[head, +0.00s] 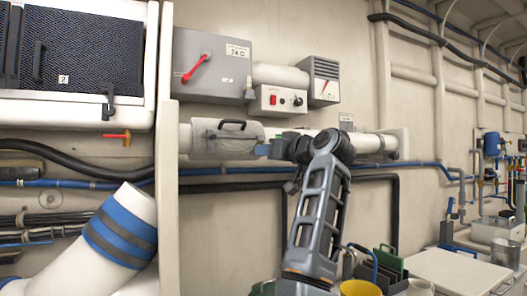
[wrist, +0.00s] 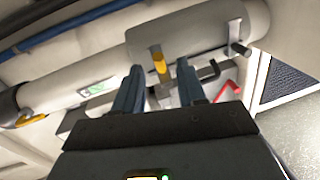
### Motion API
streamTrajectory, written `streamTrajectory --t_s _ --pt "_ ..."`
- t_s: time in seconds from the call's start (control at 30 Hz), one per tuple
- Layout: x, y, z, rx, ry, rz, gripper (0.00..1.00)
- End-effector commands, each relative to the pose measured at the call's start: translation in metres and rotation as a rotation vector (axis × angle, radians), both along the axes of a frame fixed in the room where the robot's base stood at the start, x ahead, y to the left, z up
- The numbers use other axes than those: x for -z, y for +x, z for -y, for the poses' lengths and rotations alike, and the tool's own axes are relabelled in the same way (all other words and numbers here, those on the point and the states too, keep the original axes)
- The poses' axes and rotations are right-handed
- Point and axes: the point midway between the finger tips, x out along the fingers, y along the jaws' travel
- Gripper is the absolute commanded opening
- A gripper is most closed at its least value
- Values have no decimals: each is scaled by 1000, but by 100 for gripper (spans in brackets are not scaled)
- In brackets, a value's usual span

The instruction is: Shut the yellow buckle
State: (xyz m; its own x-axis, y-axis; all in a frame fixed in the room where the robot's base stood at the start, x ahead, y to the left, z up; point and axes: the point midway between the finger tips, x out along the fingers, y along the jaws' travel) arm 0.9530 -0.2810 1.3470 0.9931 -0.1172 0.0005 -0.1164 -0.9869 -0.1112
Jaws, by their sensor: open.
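The yellow buckle (wrist: 159,62) shows in the wrist view as a short yellow piece on the side of a thick pale cylinder (wrist: 190,30). It appears to stand out from the cylinder; I cannot tell how far it is open. My gripper (wrist: 159,68) is open, with its two blue-grey fingers on either side of the buckle in the picture and nothing visibly held. I cannot tell whether they touch it. In the head view my gripper (head: 263,150) is at the right end of the cylinder (head: 210,145), and the buckle is not visible there.
A second yellow piece (wrist: 28,120) is near the pipe's far left in the wrist view. A grey box with a red lever (head: 208,66) hangs above the cylinder. Blue and black hoses run below. A white post (head: 166,170) stands close at left.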

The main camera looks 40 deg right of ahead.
Motion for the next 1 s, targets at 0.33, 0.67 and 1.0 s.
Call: streamTrajectory --t_s 0.33,0.67,1.0 --pt "0 28 3 1 0 0 40" --pt "1 28 3 1 0 0 30" --pt "1 28 3 1 0 0 0"
